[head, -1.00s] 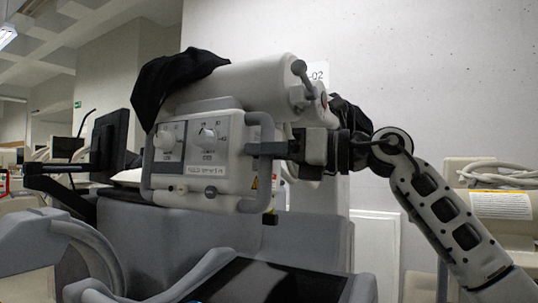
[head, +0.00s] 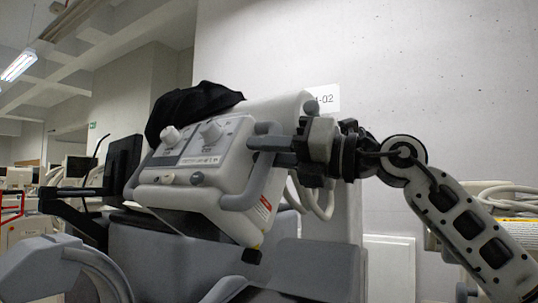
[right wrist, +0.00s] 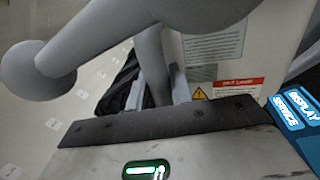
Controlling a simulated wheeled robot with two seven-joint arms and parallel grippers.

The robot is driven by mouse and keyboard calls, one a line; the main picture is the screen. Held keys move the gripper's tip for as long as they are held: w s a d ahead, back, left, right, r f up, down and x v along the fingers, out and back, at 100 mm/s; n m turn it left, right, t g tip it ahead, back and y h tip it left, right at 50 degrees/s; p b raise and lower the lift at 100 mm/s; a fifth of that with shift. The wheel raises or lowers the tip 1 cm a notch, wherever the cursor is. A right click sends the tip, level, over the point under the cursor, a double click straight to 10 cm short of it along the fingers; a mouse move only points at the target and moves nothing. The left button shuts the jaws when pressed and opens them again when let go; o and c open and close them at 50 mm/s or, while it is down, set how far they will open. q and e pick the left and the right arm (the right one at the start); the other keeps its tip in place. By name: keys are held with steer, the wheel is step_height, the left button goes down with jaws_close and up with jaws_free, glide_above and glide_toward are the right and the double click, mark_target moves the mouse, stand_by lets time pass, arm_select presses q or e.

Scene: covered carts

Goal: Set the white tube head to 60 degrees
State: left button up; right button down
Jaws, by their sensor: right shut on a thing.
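The white tube head (head: 232,168) stands in the middle of the head view, with two knobs on its face and a black cover (head: 190,106) over its upper left part. It is tilted, its knob face turned upward. A grey handle (head: 254,183) runs along its right side. My right gripper (head: 290,146) is at the upper part of this handle and shut on it. My left gripper is not in view.
The grey cart body (head: 150,262) is below the head. A dark monitor (head: 122,168) on an arm stands at the left. Another cart with coiled cable (head: 505,196) is at the right, behind my arm. A concrete wall closes the back.

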steer(key=shift+s+r, duration=0.15)
steer(key=shift+r, duration=0.1)
steer(key=c, duration=1.3)
jaws_free()
steer(key=shift+f, duration=0.1)
steer(key=shift+f, duration=0.1)
steer(key=b+v, duration=0.3)
steer(key=v, duration=1.3)
